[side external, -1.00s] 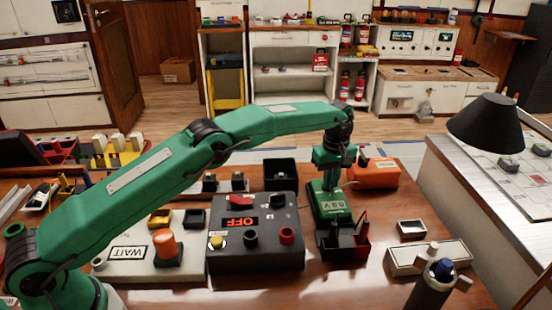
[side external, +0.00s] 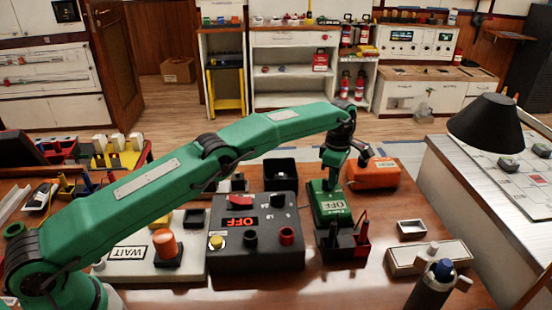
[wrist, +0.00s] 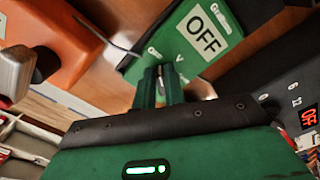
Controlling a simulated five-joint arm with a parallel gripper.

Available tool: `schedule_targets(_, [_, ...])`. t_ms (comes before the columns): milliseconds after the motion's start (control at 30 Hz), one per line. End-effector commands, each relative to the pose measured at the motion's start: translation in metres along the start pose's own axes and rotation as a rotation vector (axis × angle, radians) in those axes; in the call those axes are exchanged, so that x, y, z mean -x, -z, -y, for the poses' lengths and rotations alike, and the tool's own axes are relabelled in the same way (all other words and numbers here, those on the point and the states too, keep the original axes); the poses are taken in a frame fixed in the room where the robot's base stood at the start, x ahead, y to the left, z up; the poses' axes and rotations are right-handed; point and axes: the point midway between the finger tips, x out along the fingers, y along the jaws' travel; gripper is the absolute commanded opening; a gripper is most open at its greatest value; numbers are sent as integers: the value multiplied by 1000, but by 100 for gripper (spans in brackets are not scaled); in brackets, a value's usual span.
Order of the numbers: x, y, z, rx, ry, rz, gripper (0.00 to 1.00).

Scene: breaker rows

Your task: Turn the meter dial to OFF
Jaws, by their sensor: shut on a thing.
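The green meter (side external: 325,192) lies on the wooden bench, right of the black control box. Its white display reads OFF (side external: 333,206), and the same word shows in the wrist view (wrist: 201,37). My gripper (side external: 331,180) is at the far part of the meter's face, shut on the meter dial. The dial itself is hidden between the fingers in both views. In the wrist view my fingers (wrist: 163,90) reach down onto the meter's face.
The black control box (side external: 270,258) stands left of the meter, with a red OFF display and several knobs. An orange case (side external: 373,174) is behind right. A black holder with probes (side external: 342,243) stands in front.

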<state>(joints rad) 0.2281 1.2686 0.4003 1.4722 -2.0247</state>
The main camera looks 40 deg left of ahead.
Motion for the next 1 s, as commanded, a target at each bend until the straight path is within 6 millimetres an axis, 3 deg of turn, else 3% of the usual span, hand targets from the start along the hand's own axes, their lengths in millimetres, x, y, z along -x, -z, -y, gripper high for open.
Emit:
schedule_targets(500, [1, 0, -1, 20, -2, 1, 0])
schedule_targets(533, [1, 0, -1, 19, -2, 1, 15])
schedule_targets(633, [1, 0, -1, 19, -1, 1, 34])
schedule_targets(1000, [1, 0, 0, 19, 0, 0, 34])
